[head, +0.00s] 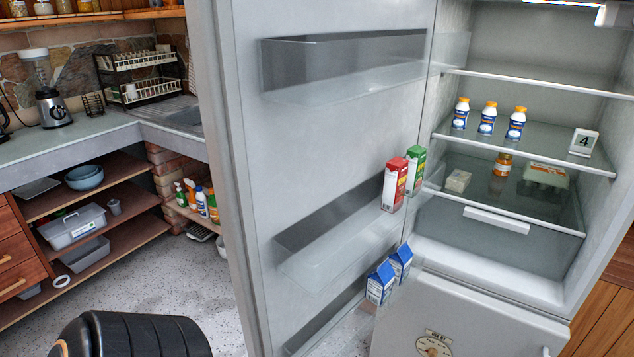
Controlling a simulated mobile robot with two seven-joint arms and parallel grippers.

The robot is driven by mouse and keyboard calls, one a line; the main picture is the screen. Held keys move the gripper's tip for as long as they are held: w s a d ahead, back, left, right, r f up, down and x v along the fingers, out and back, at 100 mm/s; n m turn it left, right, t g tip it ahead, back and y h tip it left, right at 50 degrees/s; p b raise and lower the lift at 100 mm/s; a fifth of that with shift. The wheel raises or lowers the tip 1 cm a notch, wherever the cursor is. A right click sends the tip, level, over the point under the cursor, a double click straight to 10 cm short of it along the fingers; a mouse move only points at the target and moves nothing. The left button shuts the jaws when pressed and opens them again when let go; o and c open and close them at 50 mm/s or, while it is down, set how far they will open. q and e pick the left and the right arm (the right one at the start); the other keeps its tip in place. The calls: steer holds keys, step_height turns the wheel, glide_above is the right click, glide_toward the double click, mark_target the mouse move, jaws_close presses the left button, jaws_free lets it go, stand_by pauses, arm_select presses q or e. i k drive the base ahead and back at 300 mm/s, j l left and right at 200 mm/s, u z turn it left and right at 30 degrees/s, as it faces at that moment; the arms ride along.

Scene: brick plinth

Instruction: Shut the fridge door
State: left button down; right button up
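The fridge door (325,190) stands wide open, hinged at its right edge next to the fridge body, its inner side with clear shelves facing me. The lit fridge (455,210) is open at the right. Red and green cartons (394,184) and blue-and-white cartons (380,283) stand on the door shelves near the hinge. Neither of my grippers is in the head view; a dark rounded part, likely of my own arm, shows at the bottom left.
A lower closed compartment door (460,318) is under the fridge opening. Shelves inside hold bottles (487,118), a jar (502,164) and an egg box (546,174). A counter (70,150) with a blender (50,95) stands at left. Speckled floor (190,275) is clear left of the door.

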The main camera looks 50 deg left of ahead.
mark_target(304, 105)
steer(key=k+j, duration=0.2)
steer(key=j, duration=0.2)
steer(key=k+j+z, duration=0.1)
steer(key=k+j, duration=0.15)
steer(key=j, duration=0.15)
steer(key=k+j, duration=0.1)
steer(key=j, duration=0.35)
steer(key=k+j+z, duration=0.1)
steer(key=j, duration=1.15)
steer(key=i+j+z, duration=0.1)
steer(key=j, duration=0.7)
